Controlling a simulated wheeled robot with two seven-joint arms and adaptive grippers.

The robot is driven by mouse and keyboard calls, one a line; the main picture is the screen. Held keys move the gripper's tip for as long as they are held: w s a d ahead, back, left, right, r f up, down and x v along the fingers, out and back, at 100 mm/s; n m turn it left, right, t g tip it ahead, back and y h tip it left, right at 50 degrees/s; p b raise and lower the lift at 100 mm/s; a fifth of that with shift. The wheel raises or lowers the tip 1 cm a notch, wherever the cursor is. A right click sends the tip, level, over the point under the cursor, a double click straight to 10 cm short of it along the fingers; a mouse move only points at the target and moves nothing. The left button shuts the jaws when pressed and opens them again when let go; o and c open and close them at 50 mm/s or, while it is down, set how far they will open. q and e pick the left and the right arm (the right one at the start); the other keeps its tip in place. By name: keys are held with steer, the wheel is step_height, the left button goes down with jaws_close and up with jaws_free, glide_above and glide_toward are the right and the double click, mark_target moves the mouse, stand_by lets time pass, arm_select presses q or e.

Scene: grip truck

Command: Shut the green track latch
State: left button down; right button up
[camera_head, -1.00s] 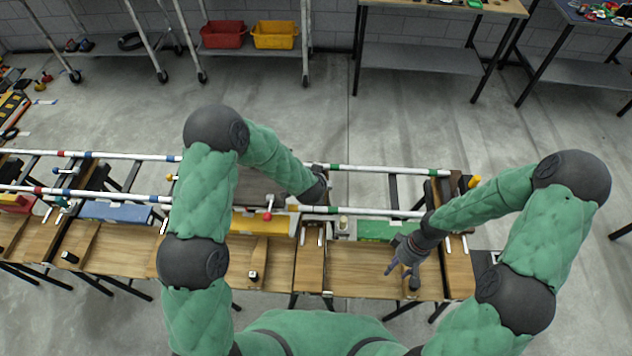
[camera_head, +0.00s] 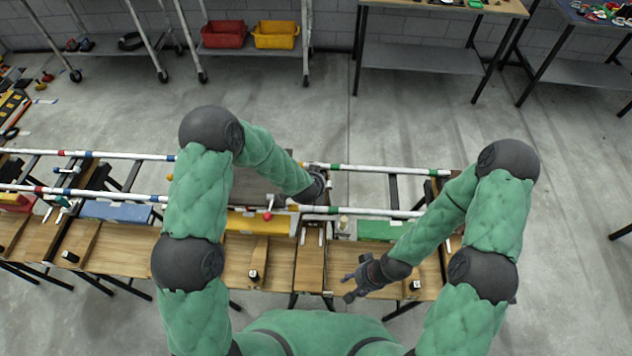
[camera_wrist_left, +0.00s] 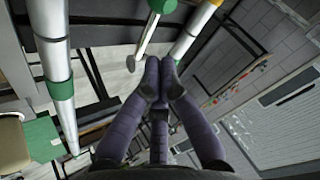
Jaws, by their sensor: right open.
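The track beside the green box has two white rails with green bands; the far rail (camera_head: 390,170) and near rail (camera_head: 375,211) show in the head view. In the left wrist view, green bands mark a rail (camera_wrist_left: 60,88), and a pale rod with a green top (camera_wrist_left: 149,32) lies beyond the fingertips. I cannot tell for certain which part is the latch or whether it is shut. My right gripper (camera_head: 350,284) is open and empty above the wooden bench.
A green box (camera_head: 385,230), a yellow box (camera_head: 258,224) and a blue box (camera_head: 115,212) stand along the bench (camera_head: 345,255). A red-knobbed lever (camera_head: 267,215) stands near my left forearm. Tables and a rack stand at the back, with clear floor between.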

arm_select(q)
steer(key=shift+r, duration=0.1)
steer(key=d+v, duration=0.1)
steer(key=v, duration=1)
steer(key=shift+s+a+r, duration=0.25)
steer(key=shift+s+a, duration=0.05)
steer(key=shift+a, duration=0.15)
